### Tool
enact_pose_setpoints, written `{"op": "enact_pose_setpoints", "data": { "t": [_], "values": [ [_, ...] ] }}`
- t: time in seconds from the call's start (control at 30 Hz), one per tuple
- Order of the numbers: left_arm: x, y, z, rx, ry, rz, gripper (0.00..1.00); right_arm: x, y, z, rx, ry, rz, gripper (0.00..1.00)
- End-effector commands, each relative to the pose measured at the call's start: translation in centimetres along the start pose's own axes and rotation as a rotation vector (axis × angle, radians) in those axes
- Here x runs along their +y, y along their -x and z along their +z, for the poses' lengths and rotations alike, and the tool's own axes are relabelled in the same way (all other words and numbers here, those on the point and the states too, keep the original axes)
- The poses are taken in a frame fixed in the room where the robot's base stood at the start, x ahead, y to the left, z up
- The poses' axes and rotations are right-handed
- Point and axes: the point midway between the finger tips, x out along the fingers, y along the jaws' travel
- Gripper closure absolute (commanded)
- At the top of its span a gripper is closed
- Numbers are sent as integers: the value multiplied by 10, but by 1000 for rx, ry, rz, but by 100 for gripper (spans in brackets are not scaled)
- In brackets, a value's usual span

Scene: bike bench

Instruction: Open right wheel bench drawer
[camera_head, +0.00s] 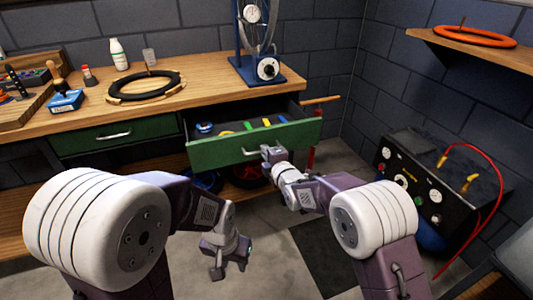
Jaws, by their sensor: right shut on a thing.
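The right wheel bench drawer (225,152) is green and stands pulled out from under the bench top, with its inside showing. My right gripper (268,152) is at the drawer's front and shut on its handle (258,153), which is partly hidden by the gripper. Inside the drawer lie a blue round item (204,127) and several small coloured pieces. My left gripper (217,268) hangs low over the floor, apart from the bench and pointing down. Its fingers are too small and dark to tell whether they are open.
The left green drawer (90,138) is closed. A black tire (146,86) and a blue wheel stand (262,72) are on the wooden bench top (205,92). A black machine (425,178) with a red hose stands at the right.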

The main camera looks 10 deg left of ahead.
Motion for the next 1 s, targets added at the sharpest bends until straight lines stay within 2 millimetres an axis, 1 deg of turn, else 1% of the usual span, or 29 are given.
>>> {"op": "enact_pose_setpoints", "data": {
  "t": [0.03, 0.07, 0.1, 0.13, 0.43, 0.53, 0.67, 0.83, 0.9, 1.0],
  "values": [
    [0, 0, 0, 0, 0, 0, 64, 0, 0, 0, -1, 0, -1, 100],
    [0, 0, 0, 0, 0, 0, 64, 0, 0, 0, -1, 0, -1, 84],
    [0, 0, 0, 0, 0, 0, 64, 0, 0, 0, -1, 0, -1, 73],
    [0, 0, 0, 0, 0, 0, 64, 0, 0, 0, -1, 0, -1, 68],
    [0, 0, 0, 0, 0, 0, 64, 0, 1, 0, 0, 0, 0, 68],
    [0, 3, 0, 0, 0, 0, 64, 2, 8, 0, 0, 0, 0, 68],
    [0, 9, -1, 0, 0, 0, 64, 2, 32, 0, -1, 0, -2, 68],
    [0, 16, -2, 0, 0, 0, 64, 2, 67, 0, -1, 0, -1, 68],
    [0, 18, -2, 0, 0, 0, 64, 2, 78, 0, -1, 0, 0, 68],
    [0, 18, -2, 0, 0, 0, 64, 0, 88, 0, -1, 0, -1, 68]
  ]
}}
